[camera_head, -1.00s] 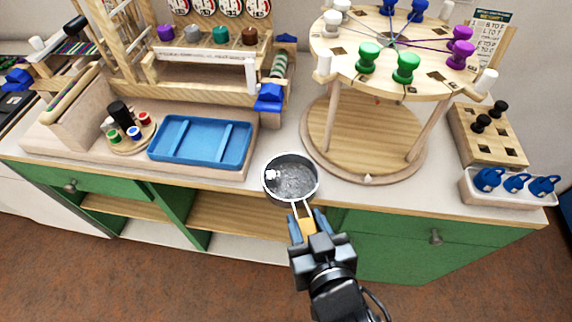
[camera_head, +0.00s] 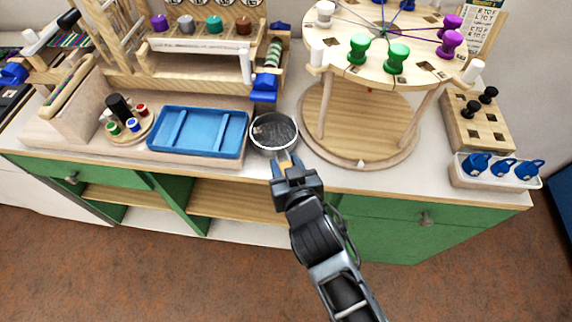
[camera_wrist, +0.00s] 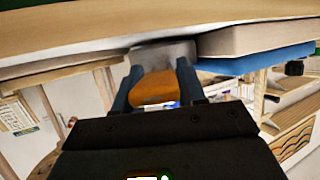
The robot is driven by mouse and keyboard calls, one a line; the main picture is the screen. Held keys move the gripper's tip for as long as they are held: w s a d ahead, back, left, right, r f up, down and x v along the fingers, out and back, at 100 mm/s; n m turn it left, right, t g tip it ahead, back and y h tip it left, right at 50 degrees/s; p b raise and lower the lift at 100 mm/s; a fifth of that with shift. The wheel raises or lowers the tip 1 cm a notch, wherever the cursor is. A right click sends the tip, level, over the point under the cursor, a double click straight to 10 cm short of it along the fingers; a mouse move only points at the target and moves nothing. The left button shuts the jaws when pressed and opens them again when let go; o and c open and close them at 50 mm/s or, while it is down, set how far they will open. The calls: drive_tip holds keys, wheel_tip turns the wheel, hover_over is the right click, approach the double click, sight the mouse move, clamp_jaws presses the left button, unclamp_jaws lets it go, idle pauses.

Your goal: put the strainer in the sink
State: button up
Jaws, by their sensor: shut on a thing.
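The strainer (camera_head: 274,133) is a small round grey pan with a shiny rim and a short orange-brown handle. In the head view it is over the white counter, between a blue tray and a round wooden stand. I cannot tell whether it touches the counter. My gripper (camera_head: 287,163) is at the counter's front edge, shut on the handle. In the wrist view the orange handle (camera_wrist: 153,90) is between the blue fingers, with the grey pan wall (camera_wrist: 163,53) beyond. I see no clear sink in these views.
The blue tray (camera_head: 199,112) with two ridges lies close left of the strainer. The round wooden stand (camera_head: 340,145) carries colored knobs on its upper disc to the right. A wooden rack with a blue block (camera_head: 264,88) stands behind. The white counter (camera_head: 285,105) has little free room here.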

drive_tip(key=shift+f, duration=0.3)
drive_tip(key=shift+f, duration=0.1)
drive_tip(key=o, duration=1.1)
drive_tip(key=shift+o, duration=0.2)
drive_tip(key=shift+s+d, duration=0.1)
drive_tip(key=shift+s, duration=0.25)
drive_tip(key=b+v, duration=0.1)
drive_tip(key=v, duration=1)
drive_tip(key=shift+r+b, duration=0.3)
drive_tip(key=shift+b, duration=0.05)
